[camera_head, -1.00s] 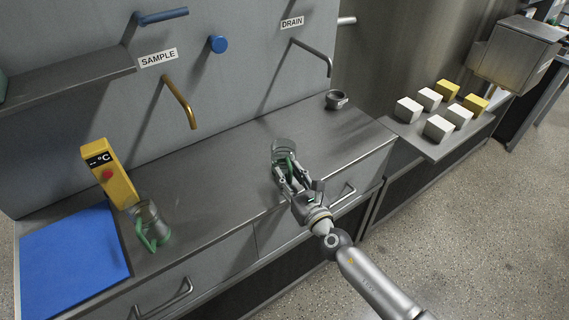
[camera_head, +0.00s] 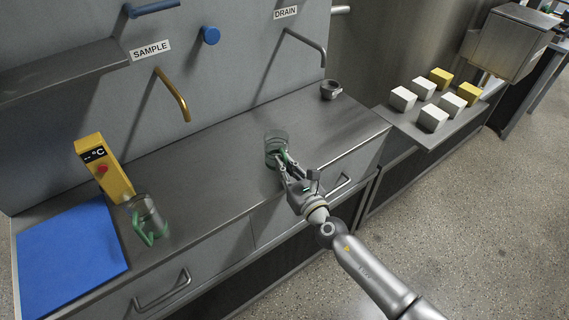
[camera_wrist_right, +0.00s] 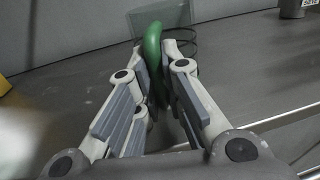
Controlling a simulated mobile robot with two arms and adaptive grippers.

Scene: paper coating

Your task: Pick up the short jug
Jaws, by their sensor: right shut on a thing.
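A clear jug (camera_head: 276,138) with a green handle is on or just above the counter right of centre in the head view; I cannot tell if its base touches. My right gripper (camera_head: 283,163) is shut on its green handle, with the fingers on both sides. In the right wrist view the handle (camera_wrist_right: 152,45) lies between the fingertips (camera_wrist_right: 160,58), and part of the clear body (camera_wrist_right: 175,15) shows behind. A second clear jug (camera_head: 152,214) with a green handle stands at the left of the counter. My left gripper is not in view.
A yellow thermometer unit (camera_head: 104,165) and a blue mat (camera_head: 70,252) are at the left. A small grey cup (camera_head: 331,90) stands at the back right. White and yellow cubes sit on a side shelf (camera_head: 430,140). The middle counter (camera_head: 210,165) is clear.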

